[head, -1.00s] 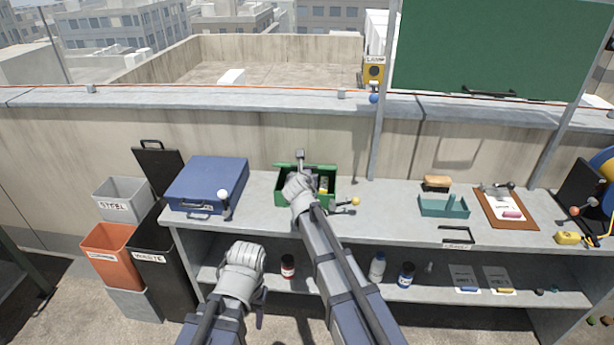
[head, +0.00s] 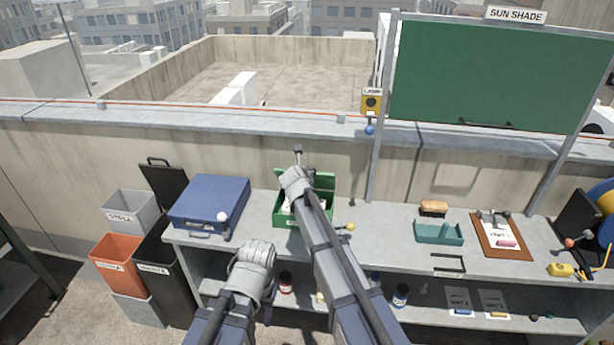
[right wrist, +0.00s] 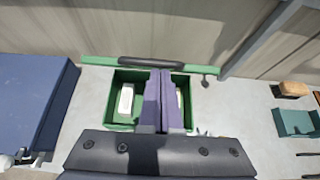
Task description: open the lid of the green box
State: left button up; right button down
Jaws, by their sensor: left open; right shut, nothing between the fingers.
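The green box (head: 290,221) stands on the grey bench with its lid (head: 325,184) raised at the back, so its inside shows. In the right wrist view the open box (right wrist: 122,127) holds pale items, and the lid shows as a thin green edge with a dark handle (right wrist: 150,63). My right gripper (head: 298,158) is shut and empty, reaching over the box; its fingertips (right wrist: 160,72) appear close to the lid's handle, but I cannot tell if they touch. My left gripper (head: 264,308) is open, low in front of the bench; its fingers are mostly hidden.
A blue case (head: 209,199) stands left of the box. A yellow-knobbed lever (head: 350,227) is just right of it. A teal tray (head: 428,236) and clipboard (head: 490,246) lie further right. The parapet wall (head: 240,150) rises behind the bench.

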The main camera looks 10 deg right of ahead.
jog(key=w+r+p, duration=0.1)
jog(key=w, duration=0.1)
jog(key=w+d+r+p, duration=0.1)
jog(key=w, duration=0.1)
jog(key=w+r+p, duration=0.1)
jog(key=w, duration=0.1)
jog(key=shift+w+d+r, duration=0.15)
jog(key=shift+d+r, duration=0.2)
jog(key=shift+r, duration=0.05)
jog(key=shift+w+d+r+p, duration=0.2)
jog(key=shift+w+d, duration=0.15)
jog(key=shift+w, duration=0.85)
jog(key=shift+w+d+r+p, duration=0.15)
jog(key=shift+w+d+p, duration=0.2)
jog(key=shift+w, duration=0.9)
jog(key=shift+w+d+r+p, duration=0.15)
jog(key=shift+w+d, duration=0.25)
jog(key=shift+w, duration=0.8)
jog(key=shift+r, duration=0.1)
